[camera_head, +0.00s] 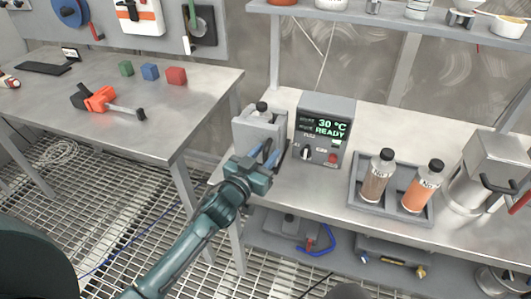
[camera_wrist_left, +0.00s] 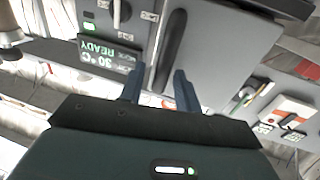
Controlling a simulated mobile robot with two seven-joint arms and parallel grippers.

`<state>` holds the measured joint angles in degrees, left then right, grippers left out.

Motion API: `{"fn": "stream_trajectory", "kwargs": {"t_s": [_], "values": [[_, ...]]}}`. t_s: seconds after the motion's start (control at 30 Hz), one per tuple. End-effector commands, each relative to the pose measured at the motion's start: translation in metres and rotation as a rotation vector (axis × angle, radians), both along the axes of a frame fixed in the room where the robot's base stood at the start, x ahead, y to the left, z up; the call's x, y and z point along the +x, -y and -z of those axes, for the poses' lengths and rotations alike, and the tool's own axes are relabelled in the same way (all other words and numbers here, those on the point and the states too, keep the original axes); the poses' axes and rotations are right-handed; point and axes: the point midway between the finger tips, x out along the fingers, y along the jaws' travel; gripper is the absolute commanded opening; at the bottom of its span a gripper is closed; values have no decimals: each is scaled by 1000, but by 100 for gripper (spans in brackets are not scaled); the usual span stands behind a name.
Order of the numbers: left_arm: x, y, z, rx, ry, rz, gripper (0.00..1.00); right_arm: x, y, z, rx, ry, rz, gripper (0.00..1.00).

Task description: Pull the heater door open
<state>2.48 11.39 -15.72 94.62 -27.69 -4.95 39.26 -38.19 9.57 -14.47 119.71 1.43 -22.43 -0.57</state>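The heater (camera_head: 325,107) is a grey box on the right-hand bench, with a green display reading 30 °C READY, a knob and a red button. Its grey door (camera_wrist_left: 215,50) with a long dark upright handle (camera_wrist_left: 171,50) shows beside the panel in the left wrist view. The door looks shut. My left gripper (camera_head: 275,152) is at the heater's front left. In the left wrist view its fingers (camera_wrist_left: 160,72) are apart, one on each side of the handle's end, with gaps showing. In the head view the gripper partly hides the handle. My right gripper is not in view.
A tray (camera_head: 392,210) with two capped bottles stands right of the heater, then a steel pot (camera_head: 480,185). A shelf (camera_head: 400,22) runs above. The left bench (camera_head: 170,115) holds coloured cubes and an orange clamp. A gap with grating floor separates the benches.

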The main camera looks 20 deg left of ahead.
Motion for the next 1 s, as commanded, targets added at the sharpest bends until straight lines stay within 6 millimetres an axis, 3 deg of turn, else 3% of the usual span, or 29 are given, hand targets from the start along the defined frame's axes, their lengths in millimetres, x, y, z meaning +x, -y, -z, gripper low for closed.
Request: {"fn": "stream_trajectory", "kwargs": {"t_s": [0.33,0.73,1.0], "values": [[3,1,0,0,-1,0,32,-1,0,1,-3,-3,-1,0],[3,2,0,0,0,2,0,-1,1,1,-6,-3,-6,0],[3,3,0,1,2,4,0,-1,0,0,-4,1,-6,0]]}}
